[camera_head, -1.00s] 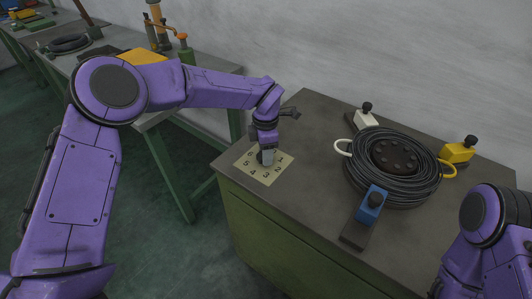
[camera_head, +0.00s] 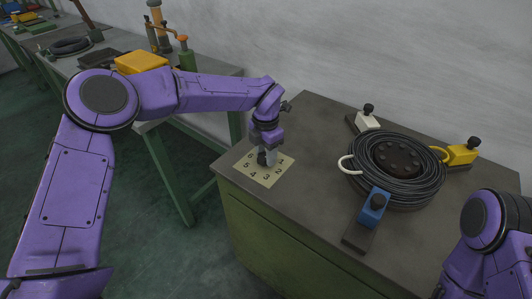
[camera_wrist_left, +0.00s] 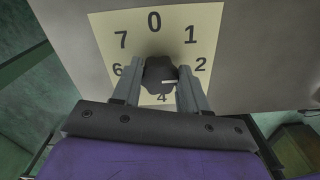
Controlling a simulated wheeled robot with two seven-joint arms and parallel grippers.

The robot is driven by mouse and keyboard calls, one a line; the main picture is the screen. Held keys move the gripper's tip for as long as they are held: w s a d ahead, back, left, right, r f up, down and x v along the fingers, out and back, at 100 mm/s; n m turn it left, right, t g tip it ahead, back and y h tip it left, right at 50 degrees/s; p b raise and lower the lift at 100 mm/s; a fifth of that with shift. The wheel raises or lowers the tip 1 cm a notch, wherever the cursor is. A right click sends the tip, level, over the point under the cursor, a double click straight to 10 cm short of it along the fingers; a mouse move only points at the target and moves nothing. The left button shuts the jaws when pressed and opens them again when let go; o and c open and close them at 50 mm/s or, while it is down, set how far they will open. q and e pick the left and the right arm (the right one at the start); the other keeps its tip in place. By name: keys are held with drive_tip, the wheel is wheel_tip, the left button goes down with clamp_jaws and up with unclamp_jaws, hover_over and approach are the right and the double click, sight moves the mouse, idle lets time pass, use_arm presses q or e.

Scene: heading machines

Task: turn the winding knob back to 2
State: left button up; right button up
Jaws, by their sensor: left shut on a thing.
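The winding knob (camera_wrist_left: 158,74) is a dark knob on a cream dial plate (camera_wrist_left: 113,32) with black numbers around it. The plate (camera_head: 247,174) lies on the near left corner of the bench in the head view. My left gripper (camera_wrist_left: 164,84) is shut on the knob from above, one grey finger on each side. It also shows over the plate in the head view (camera_head: 266,157). The right finger hides 3, so I cannot tell the exact number.
A black cable coil (camera_head: 397,170) sits on the bench (camera_head: 318,136), with a blue clamp (camera_head: 374,206), a yellow clamp (camera_head: 461,154) and a white clamp (camera_head: 367,121) around it. Bare bench top lies between plate and coil. A wall stands behind.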

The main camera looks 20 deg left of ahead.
use_arm(q)
drive_tip(key=o, duration=1.1)
drive_tip(key=shift+c, duration=0.2)
wheel_tip(320, 180, up, 11)
drive_tip(key=b, duration=0.1)
drive_tip(key=shift+f, duration=0.15)
